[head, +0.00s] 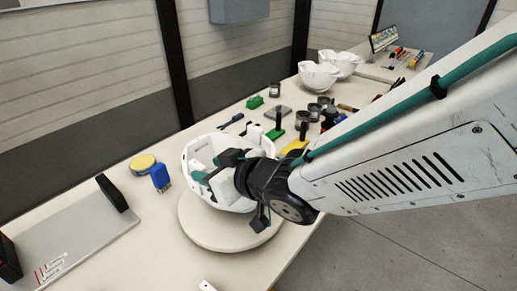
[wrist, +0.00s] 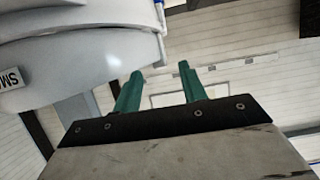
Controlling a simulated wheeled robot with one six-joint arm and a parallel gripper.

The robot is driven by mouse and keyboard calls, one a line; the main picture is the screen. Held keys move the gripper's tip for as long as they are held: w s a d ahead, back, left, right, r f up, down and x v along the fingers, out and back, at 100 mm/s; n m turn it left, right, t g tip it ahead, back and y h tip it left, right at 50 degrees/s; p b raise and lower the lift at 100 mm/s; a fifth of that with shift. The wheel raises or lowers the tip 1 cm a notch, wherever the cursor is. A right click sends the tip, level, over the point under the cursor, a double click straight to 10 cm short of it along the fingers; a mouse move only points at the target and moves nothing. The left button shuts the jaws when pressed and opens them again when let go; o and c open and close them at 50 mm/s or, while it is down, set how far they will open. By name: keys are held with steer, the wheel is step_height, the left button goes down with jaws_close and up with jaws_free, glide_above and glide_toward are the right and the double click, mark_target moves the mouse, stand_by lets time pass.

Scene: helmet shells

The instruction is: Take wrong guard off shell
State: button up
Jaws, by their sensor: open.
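A white helmet shell (head: 190,158) rests on a round cream turntable (head: 196,232) on the bench. My gripper (head: 222,166) is at the shell's opening in the head view, its dark body covering much of the right side. In the wrist view my gripper (wrist: 160,70) has its two green fingers apart, with nothing visible between them. A large pale curved surface (wrist: 75,45), seemingly the shell, with a label (wrist: 10,78) stands left of the fingers. I cannot make out a guard separately; my wrist may hide it.
A blue item (head: 160,178) and yellow round tin (head: 143,162) stand left of the turntable. Green and yellow tools (head: 294,145), dark cups (head: 314,111) and other white shells (head: 318,77) crowd behind.

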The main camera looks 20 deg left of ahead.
mark_target(203, 168)
steer(key=x, duration=0.3)
steer(key=shift+a+f, duration=0.25)
steer(key=shift+a, duration=0.05)
jaws_close()
